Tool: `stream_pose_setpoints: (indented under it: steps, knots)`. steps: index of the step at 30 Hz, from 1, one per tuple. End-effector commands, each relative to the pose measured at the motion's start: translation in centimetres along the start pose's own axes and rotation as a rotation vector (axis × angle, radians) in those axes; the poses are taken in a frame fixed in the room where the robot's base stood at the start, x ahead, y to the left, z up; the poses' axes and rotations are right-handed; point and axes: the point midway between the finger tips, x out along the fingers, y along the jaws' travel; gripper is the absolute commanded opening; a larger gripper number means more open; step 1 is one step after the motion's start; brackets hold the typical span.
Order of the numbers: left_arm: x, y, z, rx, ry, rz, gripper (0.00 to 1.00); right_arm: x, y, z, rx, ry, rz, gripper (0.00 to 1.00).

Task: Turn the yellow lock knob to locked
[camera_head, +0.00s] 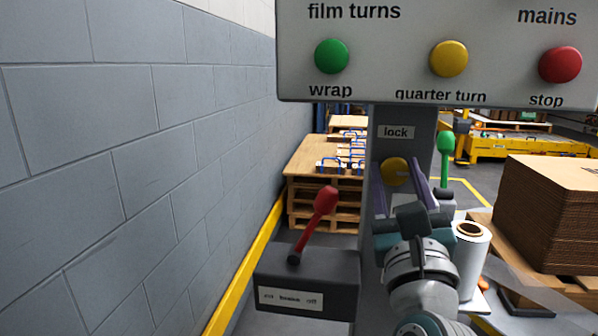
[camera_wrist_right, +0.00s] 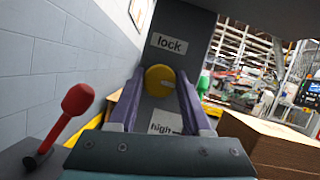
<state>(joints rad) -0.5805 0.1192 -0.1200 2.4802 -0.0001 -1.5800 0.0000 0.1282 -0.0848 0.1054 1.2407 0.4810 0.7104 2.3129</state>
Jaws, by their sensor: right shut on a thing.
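The yellow lock knob (camera_head: 395,171) is on the grey post (camera_head: 396,118), below a label reading "lock" (camera_head: 396,132). My right gripper (camera_head: 397,184) has its two purple fingers on either side of the knob, shut on it. In the right wrist view the yellow knob (camera_wrist_right: 159,79) sits between the tips of the right gripper (camera_wrist_right: 160,88), with a small pale mark on its right side. Part of a label reading "high" shows below it. My left gripper is in neither view.
A panel (camera_head: 430,80) with green, yellow and red buttons hangs above. A red-knobbed lever (camera_head: 326,200) stands on a dark box (camera_head: 307,279) at the left. A green-knobbed lever (camera_head: 446,143) and a film roll (camera_head: 470,255) are close at the right. Stacked cardboard (camera_head: 545,210) stands farther right.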

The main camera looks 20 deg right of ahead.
Motion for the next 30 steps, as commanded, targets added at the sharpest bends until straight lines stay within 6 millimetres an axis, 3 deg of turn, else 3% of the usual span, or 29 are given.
stream_pose_setpoints:
  steps: [14, 30]
  knots:
    - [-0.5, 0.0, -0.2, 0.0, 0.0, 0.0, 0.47, 0.0, -0.1, 0.1, -0.084, 0.0, 0.035, 0.0]
    - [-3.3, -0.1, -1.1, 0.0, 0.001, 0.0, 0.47, 0.1, -0.3, 0.4, -0.515, 0.0, 0.215, 0.0]
